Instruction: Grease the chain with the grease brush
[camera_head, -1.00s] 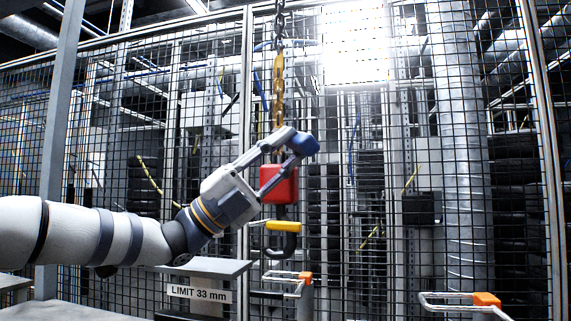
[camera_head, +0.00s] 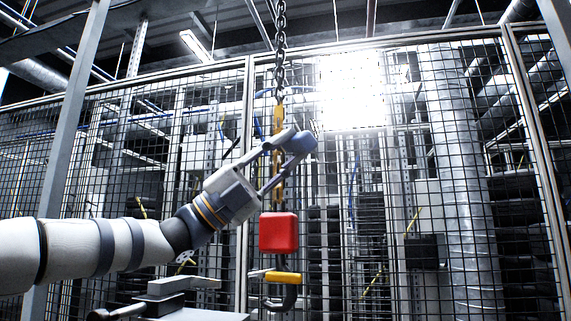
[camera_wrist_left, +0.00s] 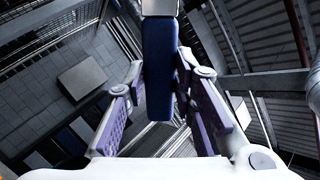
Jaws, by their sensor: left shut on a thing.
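The chain (camera_head: 281,62) hangs vertically in the middle of the head view. Its upper links are dark grey, and its lower links are amber-yellow down to a red block (camera_head: 278,232). A dark hook (camera_head: 286,298) with a yellow latch hangs below the block. My left gripper (camera_head: 289,143) is at the amber stretch of chain, above the red block. In the left wrist view it is shut on the blue grease brush (camera_wrist_left: 158,75), which lies between its finger pads. The brush tip and any contact with the chain cannot be made out. My right gripper is not in view.
A wire mesh fence (camera_head: 215,130) stands behind the chain, with pipes and stacked tyres beyond it. A grey post (camera_head: 75,135) rises at the left. A grey metal stand (camera_head: 185,308) is low at front left. The space right of the chain is free.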

